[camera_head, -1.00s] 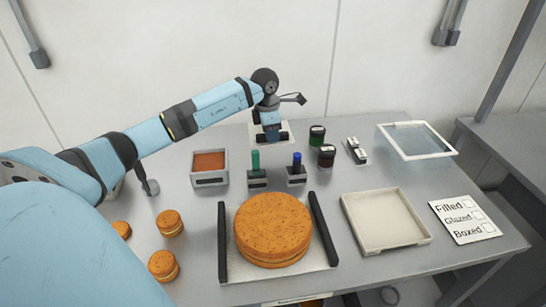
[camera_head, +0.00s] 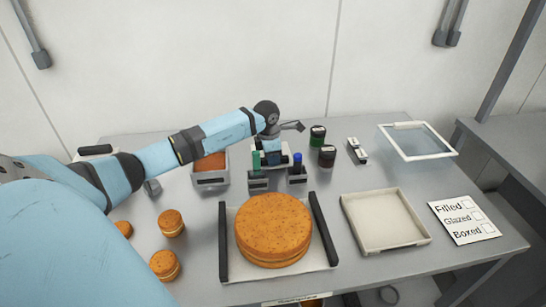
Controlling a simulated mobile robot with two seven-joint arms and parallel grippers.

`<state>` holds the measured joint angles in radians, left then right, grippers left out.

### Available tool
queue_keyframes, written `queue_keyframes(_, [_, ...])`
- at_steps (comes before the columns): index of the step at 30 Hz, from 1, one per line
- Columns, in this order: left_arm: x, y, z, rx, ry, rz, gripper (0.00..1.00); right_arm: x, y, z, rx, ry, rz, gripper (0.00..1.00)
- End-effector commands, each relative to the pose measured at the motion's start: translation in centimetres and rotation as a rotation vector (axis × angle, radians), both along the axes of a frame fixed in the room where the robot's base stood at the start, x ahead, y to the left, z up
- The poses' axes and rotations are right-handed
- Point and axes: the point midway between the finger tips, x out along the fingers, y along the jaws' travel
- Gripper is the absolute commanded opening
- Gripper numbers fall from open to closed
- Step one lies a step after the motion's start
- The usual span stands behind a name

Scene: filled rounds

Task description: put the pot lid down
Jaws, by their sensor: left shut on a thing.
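My left gripper (camera_head: 271,150) reaches in over the back middle of the table, pointing down above a small white plate (camera_head: 288,160). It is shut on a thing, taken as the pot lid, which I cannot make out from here. My right gripper is not in view.
A big round cake (camera_head: 273,228) sits between dark rails in front. An orange-filled bin (camera_head: 211,180) is beside my arm, with small cakes (camera_head: 171,223) at left. An empty cream tray (camera_head: 384,222), a clear-topped box (camera_head: 417,143) and a checklist card (camera_head: 464,222) are at right.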

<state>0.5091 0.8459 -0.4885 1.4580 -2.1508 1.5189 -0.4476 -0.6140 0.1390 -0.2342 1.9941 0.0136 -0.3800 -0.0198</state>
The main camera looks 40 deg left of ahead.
Motion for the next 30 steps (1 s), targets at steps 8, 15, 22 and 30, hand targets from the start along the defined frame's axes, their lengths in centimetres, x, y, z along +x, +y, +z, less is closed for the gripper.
queue_keyframes(8, [0.0, 0.0, -0.2, 0.000, 0.000, 0.000, 0.46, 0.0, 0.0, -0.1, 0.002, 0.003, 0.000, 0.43])
queue_keyframes(15, [0.0, 0.0, 0.2, 0.000, 0.000, 0.000, 0.46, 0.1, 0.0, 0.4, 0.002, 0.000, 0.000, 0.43])
queue_keyframes(22, [-0.2, 0.4, 3.5, 0.003, -0.004, 0.000, 0.46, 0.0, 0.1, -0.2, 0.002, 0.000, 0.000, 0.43])
queue_keyframes(30, [-0.8, 0.7, 9.1, 0.001, -0.003, 0.000, 0.46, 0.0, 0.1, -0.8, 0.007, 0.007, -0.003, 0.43])
